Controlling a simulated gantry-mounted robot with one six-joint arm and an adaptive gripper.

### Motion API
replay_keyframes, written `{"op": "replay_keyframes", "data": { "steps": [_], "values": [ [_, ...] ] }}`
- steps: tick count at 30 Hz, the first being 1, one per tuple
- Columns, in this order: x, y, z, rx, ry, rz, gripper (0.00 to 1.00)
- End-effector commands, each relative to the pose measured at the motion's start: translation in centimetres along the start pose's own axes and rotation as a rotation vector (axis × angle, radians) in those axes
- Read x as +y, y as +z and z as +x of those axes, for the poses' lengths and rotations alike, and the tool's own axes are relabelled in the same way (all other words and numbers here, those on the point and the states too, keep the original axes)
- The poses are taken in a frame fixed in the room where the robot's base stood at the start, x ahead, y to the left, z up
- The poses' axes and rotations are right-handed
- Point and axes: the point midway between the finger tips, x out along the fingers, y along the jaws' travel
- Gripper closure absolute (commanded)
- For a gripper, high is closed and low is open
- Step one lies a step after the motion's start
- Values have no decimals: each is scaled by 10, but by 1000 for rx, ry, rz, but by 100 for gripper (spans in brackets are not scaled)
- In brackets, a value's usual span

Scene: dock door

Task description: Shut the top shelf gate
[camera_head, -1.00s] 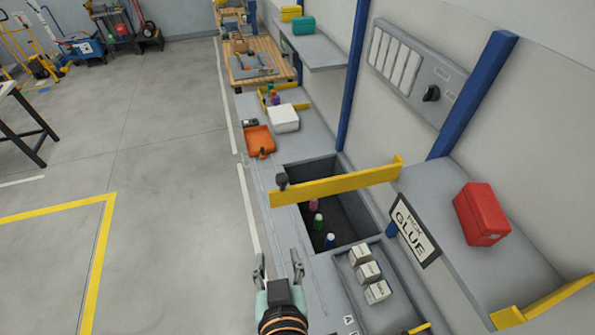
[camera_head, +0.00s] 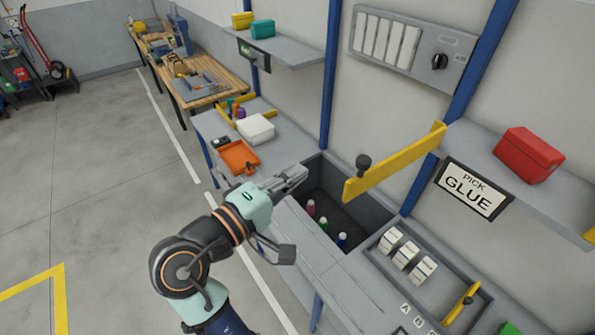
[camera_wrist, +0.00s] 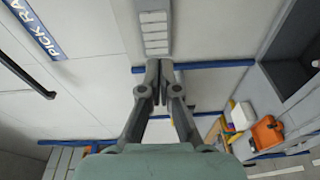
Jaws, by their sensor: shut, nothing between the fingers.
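The top shelf gate (camera_head: 395,166) is a yellow bar with a black knob (camera_head: 364,163) near its free end. It sticks out from the left end of the right-hand top shelf (camera_head: 520,183), over the dark bin, so it stands open. My gripper (camera_head: 303,174) is shut and empty, left of the gate's free end and apart from it, over the left edge of the bin. In the wrist view its fingers (camera_wrist: 159,68) are together, with the wall panel beyond them. The gate is not in the wrist view.
A red box (camera_head: 528,155) sits on the shelf, above the PICK GLUE sign (camera_head: 470,189). The bin (camera_head: 378,212) below holds several bottles. White boxes (camera_head: 405,256) lie in a tray. An orange tray (camera_head: 239,157) and a white box (camera_head: 256,129) are on the bench.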

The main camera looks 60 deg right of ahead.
Motion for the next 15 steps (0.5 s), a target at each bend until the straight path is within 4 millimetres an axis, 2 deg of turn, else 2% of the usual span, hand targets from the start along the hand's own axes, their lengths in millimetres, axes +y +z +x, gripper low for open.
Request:
{"op": "replay_keyframes", "data": {
  "steps": [12,15],
  "values": [
    [2,2,88,-3,-2,0,100],
    [1,20,90,0,-3,1,100]
  ]
}}
